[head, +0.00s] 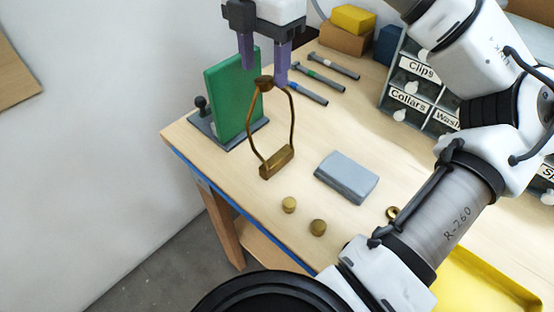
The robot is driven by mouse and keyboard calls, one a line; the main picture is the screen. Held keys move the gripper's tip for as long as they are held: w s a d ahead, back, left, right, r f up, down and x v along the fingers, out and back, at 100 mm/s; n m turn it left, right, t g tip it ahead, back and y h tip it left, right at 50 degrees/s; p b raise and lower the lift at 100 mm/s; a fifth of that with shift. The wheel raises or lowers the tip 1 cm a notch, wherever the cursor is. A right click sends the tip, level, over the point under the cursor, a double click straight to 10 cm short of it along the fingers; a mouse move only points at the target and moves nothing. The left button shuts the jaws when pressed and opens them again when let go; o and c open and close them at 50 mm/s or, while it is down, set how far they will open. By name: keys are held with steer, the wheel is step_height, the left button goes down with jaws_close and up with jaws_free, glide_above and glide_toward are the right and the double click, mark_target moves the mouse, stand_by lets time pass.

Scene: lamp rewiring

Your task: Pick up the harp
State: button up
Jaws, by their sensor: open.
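The harp (292,125) is a brass wire loop in the head view. It has a small round cap at its top and a brass block at its foot, and it appears to stand upright on the wooden workbench (385,150). My gripper (263,77) has purple fingers that point down, one on each side of the harp's top cap in the picture. The fingers are apart, with a gap between them. I cannot tell from this one view whether they touch the cap or how they sit in depth.
A green panel on a dark stand (225,97) is close left of the harp. Several screwdriver-like tools (325,75) lie behind. A grey block (346,176) and two brass knobs (289,204) lie in front. A labelled drawer unit (412,85) stands right, and a yellow tray (480,285) front right.

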mark_target(264, 79)
steer(key=f, duration=0.2)
steer(key=s+f+p, duration=0.1)
steer(key=f, duration=0.1)
steer(key=shift+f, duration=0.35)
steer(key=shift+w+f, duration=0.15)
steer(key=shift+f, duration=0.3)
jaws_close()
